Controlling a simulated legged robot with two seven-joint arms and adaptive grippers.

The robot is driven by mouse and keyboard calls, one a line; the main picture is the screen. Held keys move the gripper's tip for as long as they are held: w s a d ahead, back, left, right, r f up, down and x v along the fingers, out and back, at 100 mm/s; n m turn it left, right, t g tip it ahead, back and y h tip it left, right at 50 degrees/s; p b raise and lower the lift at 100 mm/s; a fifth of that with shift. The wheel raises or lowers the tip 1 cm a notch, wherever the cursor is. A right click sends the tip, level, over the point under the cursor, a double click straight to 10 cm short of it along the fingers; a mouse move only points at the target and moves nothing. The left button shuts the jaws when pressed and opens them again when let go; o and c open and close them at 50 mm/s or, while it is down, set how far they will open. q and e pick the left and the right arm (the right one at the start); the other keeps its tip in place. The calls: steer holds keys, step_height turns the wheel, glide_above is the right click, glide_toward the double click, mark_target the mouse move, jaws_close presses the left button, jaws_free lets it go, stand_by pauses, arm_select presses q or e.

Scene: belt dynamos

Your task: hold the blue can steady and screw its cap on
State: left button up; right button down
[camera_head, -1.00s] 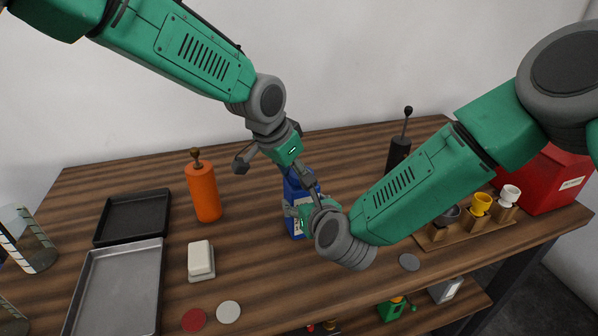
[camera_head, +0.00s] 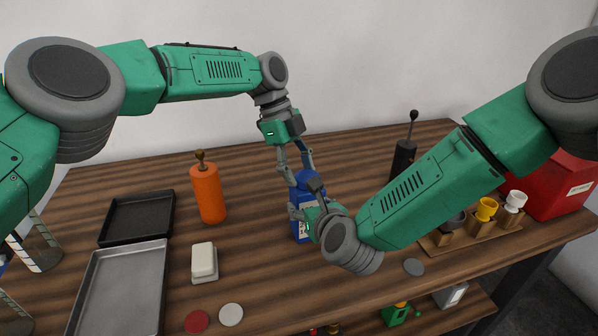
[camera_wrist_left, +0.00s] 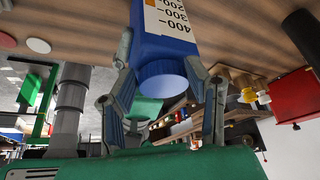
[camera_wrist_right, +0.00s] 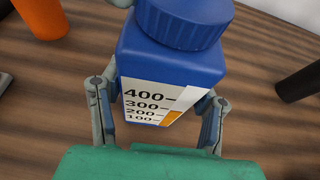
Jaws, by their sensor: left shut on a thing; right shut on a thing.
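The blue can (camera_head: 301,228) stands upright on the wooden table, with a white scale label that shows in the right wrist view (camera_wrist_right: 150,103). Its blue ribbed cap (camera_wrist_right: 184,20) sits on top of the can; whether it is fully seated I cannot tell. My right gripper (camera_head: 303,212) is shut on the can's body, one finger on each side. My left gripper (camera_head: 298,178) comes down from above and is shut on the cap, which shows between its fingers in the left wrist view (camera_wrist_left: 162,80).
An orange grinder (camera_head: 208,194) stands left of the can and a black one (camera_head: 402,160) to the right. A white butter dish (camera_head: 204,262), a black tray (camera_head: 138,218) and a metal tray (camera_head: 118,290) lie left. A wooden cup rack (camera_head: 470,235) and red box (camera_head: 555,185) stand right.

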arm_select(q)
steer(key=shift+s, duration=0.1)
steer(key=o, duration=0.9)
steer(key=shift+o, duration=0.2)
steer(key=shift+d, duration=0.1)
steer(key=shift+r, duration=2.3)
steer(key=shift+c, duration=0.2)
